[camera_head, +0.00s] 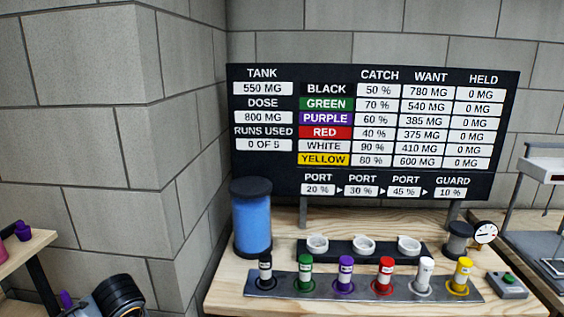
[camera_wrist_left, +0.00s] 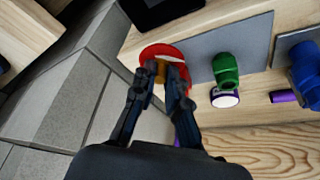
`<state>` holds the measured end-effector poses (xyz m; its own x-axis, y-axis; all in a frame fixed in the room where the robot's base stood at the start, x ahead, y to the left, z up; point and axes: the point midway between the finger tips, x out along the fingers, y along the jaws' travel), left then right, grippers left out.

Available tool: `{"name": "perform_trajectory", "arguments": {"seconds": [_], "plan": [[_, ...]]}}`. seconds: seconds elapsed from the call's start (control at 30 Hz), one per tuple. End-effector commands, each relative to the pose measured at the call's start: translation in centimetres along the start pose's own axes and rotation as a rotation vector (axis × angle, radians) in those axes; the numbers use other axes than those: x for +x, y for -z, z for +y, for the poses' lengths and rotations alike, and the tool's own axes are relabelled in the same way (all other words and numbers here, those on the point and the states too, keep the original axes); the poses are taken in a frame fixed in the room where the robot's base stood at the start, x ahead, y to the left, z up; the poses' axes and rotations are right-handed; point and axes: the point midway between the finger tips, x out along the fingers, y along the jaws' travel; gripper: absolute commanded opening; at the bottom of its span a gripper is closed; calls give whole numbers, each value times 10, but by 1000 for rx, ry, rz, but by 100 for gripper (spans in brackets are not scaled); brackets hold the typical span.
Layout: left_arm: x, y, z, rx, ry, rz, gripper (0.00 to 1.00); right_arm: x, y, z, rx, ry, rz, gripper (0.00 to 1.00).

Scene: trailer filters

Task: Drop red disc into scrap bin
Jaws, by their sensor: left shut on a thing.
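In the left wrist view my left gripper (camera_wrist_left: 163,77) is shut on the red disc (camera_wrist_left: 165,49), which shows a red rim with some white. A small orange-brown part shows between the fingertips, and the fingers hide part of the disc. Beyond it is a pale wooden surface; I cannot tell whether the disc touches it. No scrap bin can be made out in either view. The left gripper's fingers cannot be made out in the head view, and my right gripper is in neither view.
The wrist view shows a green knobbed piece (camera_wrist_left: 226,70), a white-and-purple round piece (camera_wrist_left: 224,98) and a blue piece (camera_wrist_left: 304,70). In the head view a bench holds a blue tank (camera_head: 252,222), several coloured cartridges including a red one (camera_head: 385,268), and a gauge (camera_head: 485,233) below a dosing board (camera_head: 370,130).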

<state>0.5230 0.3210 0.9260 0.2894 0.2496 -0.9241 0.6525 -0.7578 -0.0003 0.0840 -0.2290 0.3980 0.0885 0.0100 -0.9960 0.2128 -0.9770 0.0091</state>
Motion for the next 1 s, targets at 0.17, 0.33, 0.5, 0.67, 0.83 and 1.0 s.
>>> {"name": "perform_trajectory", "arguments": {"seconds": [0.17,0.33,0.5,0.67,0.83,1.0], "plan": [[14,-7,1,1,-1,-1,0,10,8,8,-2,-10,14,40],[33,-15,1,2,-2,-2,0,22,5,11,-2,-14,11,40],[49,-21,1,3,-1,-1,0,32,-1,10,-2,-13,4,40],[54,-23,1,2,-2,-1,0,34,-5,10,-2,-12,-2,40],[54,-23,1,3,-3,0,0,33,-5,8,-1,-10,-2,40],[53,-23,1,3,-2,0,40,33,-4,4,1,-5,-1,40]]}}
